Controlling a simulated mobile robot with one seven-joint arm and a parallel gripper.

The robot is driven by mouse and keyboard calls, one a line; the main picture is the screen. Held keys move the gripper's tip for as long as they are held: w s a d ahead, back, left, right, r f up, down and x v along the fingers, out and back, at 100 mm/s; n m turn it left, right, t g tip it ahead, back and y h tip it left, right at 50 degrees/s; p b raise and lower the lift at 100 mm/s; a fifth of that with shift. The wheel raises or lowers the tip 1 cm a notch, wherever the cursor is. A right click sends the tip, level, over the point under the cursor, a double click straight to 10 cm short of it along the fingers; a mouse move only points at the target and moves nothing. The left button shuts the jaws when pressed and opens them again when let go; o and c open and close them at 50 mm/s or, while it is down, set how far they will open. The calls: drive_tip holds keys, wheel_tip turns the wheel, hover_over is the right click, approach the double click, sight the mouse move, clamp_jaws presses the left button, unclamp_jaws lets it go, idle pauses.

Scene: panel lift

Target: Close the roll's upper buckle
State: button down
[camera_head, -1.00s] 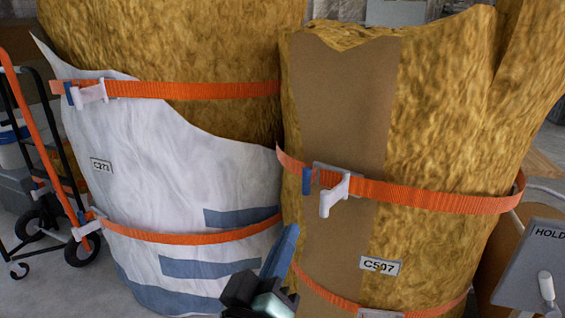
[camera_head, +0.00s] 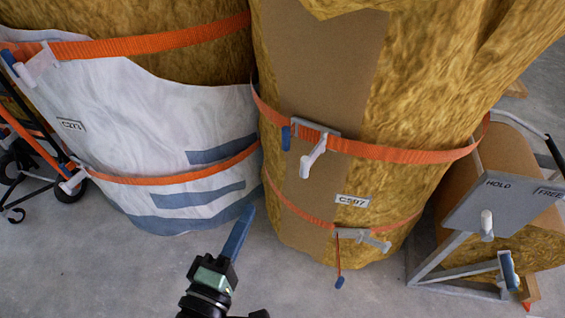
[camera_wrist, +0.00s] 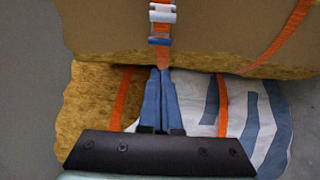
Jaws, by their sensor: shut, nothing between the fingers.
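Two yellow fibrous rolls stand side by side. The right roll (camera_head: 430,100), labelled C507, has a brown paper strip. Its upper buckle (camera_head: 313,152) sits on an orange strap (camera_head: 400,152); the pale lever sticks outward and down, with a blue tab (camera_head: 286,138) beside it. The left roll, wrapped in white (camera_head: 160,110) and labelled C273, has an upper buckle (camera_head: 38,66) at the far left. My gripper (camera_head: 250,210) has blue fingers, shut and empty, below and left of the C507 upper buckle and apart from it. In the wrist view, its fingertips (camera_wrist: 159,70) lie below a white and blue buckle (camera_wrist: 162,14).
The C507 roll's lower buckle (camera_head: 362,238) has a strap end hanging with a blue tip (camera_head: 339,283). A grey HOLD/FREE panel (camera_head: 500,205) with a handle stands at right. A hand truck (camera_head: 35,150) stands at left. Grey floor is clear in front.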

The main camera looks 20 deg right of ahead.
sight(312, 157)
drive_tip(key=w+d+b, duration=0.1)
drive_tip(key=w+d, duration=0.5)
drive_tip(key=d, duration=0.4)
drive_tip(key=shift+b, duration=0.35)
idle(0.3)
drive_tip(key=shift+s+d+n+t+y+p, duration=0.3)
drive_tip(key=shift+s+y+p, duration=0.1)
drive_tip(key=shift+p, duration=0.15)
